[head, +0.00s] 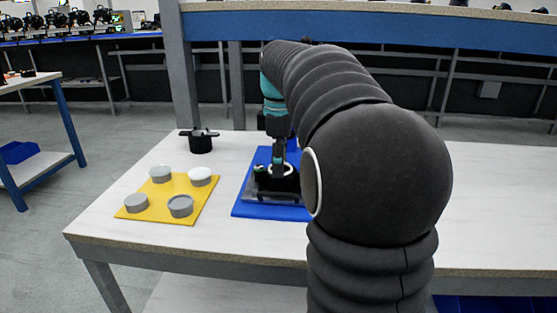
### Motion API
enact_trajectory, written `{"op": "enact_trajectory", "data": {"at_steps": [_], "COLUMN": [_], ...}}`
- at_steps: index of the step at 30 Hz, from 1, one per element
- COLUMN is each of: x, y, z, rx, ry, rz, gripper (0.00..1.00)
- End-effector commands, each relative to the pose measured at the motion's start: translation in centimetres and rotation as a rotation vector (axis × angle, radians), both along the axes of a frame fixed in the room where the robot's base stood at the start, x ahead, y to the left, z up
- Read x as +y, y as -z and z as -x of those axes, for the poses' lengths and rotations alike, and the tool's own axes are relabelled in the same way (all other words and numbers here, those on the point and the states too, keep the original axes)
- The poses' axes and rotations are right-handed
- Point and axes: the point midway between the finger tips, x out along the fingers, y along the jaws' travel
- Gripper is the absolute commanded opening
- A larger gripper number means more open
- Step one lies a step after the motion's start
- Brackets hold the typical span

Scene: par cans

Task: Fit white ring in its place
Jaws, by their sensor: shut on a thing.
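My gripper (277,166) points down over the blue board (268,211) on the table and is shut on the white ring (288,168). Only a small pale part of the ring shows at the fingertips. Just below it is a black round part (277,184) on a dark base that lies on the blue board. I cannot tell whether the ring touches the black part. My arm hides the right side of the blue board.
A yellow board (158,213) on the left carries several short grey cylinders, some with paler tops. A black can with side knobs (201,143) stands behind it. The table (130,170) is bare around them. A blue-legged bench is at far left.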

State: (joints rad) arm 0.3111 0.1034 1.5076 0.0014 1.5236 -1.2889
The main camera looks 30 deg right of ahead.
Motion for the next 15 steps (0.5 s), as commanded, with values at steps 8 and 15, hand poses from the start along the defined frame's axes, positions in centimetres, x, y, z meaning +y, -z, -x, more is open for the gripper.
{"op": "enact_trajectory", "data": {"at_steps": [8, 15], "x": [-0.04, -0.11], "y": [0.7, 0.81], "z": [0.04, 0.09], "rx": [0.01, 0.013], "ry": [0.001, 0.001], "rz": [-0.002, -0.003], "gripper": [0.45, 0.45]}}
